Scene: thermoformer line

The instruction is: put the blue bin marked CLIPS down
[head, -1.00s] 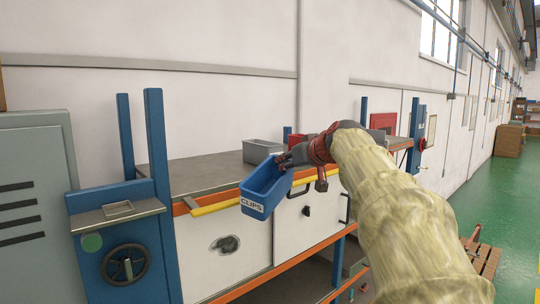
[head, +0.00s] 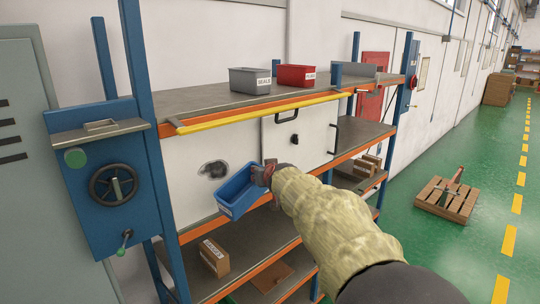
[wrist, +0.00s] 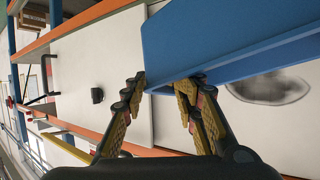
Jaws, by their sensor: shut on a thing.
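The blue bin (head: 240,190) is in the head view, in front of the white panels of the shelf unit. Its label, at its lower left, is too small to read now. My gripper (head: 266,174) is shut on the bin's right end and holds it up in the air, tilted. In the wrist view, the fingers of my gripper (wrist: 163,88) close on the edge of the blue bin (wrist: 215,40). The fingertips are partly hidden by the bin wall. The bin's underside is not clearly visible.
The top shelf (head: 205,99) bears a grey bin (head: 250,81) and a red bin (head: 296,75), with bare room at left. A lower shelf (head: 240,233) holds a cardboard box (head: 214,258). A blue post with a handwheel (head: 114,184) stands at left. A pallet (head: 447,199) lies on the floor.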

